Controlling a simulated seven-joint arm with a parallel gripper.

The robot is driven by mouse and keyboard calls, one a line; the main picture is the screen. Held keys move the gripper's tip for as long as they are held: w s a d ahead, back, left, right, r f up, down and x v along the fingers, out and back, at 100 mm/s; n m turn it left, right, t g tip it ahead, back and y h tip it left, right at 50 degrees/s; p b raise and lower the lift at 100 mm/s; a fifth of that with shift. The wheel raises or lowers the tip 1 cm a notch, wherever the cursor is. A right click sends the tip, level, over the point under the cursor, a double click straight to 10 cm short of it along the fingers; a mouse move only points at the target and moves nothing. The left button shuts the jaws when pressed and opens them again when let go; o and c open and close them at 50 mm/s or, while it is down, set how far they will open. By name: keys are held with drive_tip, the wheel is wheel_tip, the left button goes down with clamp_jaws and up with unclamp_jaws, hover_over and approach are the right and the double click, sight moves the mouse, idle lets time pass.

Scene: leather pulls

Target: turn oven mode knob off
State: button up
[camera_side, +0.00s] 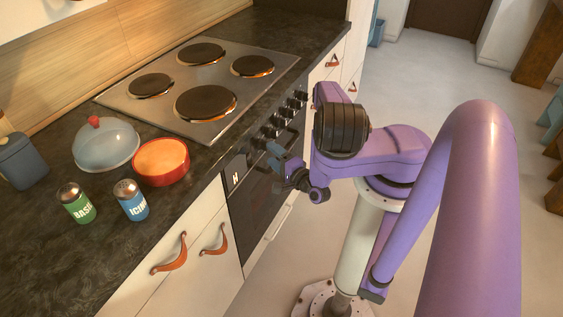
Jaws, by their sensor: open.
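The oven (250,199) is built into the counter front, with a dark door below a control strip. A row of dark knobs (291,102) runs along that strip under the cooktop. I cannot tell which knob is the mode knob or how any of them is turned. My gripper (273,156) is open, close in front of the oven's control strip near its left end. Its fingers are small here, and I cannot tell whether they touch a knob. My gripper and wrist hide part of the oven front.
The cooktop (222,73) has several dark plates. On the counter (50,234) stand a red pot (161,162), a grey lid (106,144), a green shaker (77,204), a blue shaker (131,200) and a blue canister (22,161). Leather pulls (171,255) stick out from the cabinets.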

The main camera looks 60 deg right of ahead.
drive_tip(key=shift+v, duration=1.9)
